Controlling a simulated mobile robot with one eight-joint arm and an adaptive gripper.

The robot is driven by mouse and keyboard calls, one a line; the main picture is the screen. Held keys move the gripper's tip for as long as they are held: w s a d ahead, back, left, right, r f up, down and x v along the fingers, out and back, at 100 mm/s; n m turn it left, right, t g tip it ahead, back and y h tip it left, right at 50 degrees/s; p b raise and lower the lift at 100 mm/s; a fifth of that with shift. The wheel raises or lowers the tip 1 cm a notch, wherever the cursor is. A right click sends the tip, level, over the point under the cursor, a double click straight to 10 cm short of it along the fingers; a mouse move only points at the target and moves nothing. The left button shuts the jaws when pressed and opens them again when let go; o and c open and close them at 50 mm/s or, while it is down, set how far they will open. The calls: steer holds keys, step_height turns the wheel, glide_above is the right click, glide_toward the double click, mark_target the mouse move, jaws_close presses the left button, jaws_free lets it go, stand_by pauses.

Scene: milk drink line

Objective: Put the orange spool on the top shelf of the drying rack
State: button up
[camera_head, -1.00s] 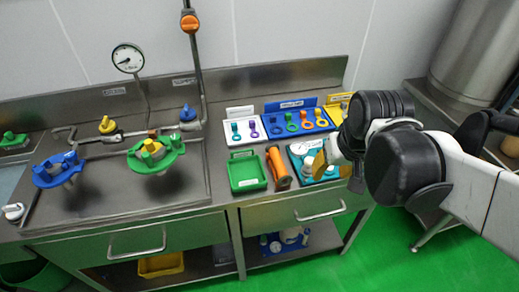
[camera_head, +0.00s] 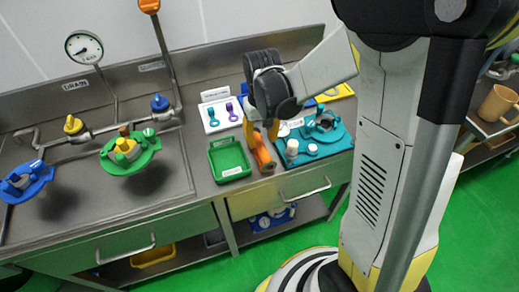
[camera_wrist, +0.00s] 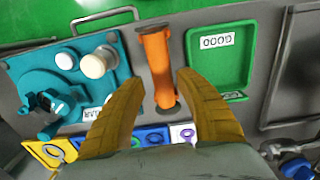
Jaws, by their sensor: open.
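The orange spool (camera_head: 263,153) lies on the steel counter between a green tray and a teal tray. In the wrist view the orange spool (camera_wrist: 159,62) has dark ends, and its near end shows between my two fingers. My gripper (camera_head: 262,128) points down over the spool in the head view. In the wrist view my gripper (camera_wrist: 160,82) is open, with a yellow-brown finger on each side of the spool and visible gaps. I cannot tell how far above the counter the fingertips are. I cannot make out a drying rack in these views.
The green tray (camera_head: 213,175) labelled GOOD is left of the spool and empty. The teal tray (camera_head: 335,160) on the right holds white cylinders and a teal fitting. Colored rings on boards lie behind. A mug (camera_head: 498,104) stands on a surface far right, past my arm.

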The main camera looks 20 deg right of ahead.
mark_target(261, 146)
step_height(261, 146, down, 5)
steer(key=b, duration=0.2)
steer(key=shift+a+f+b, duration=0.1)
steer(key=shift+b, duration=0.25)
jaws_close()
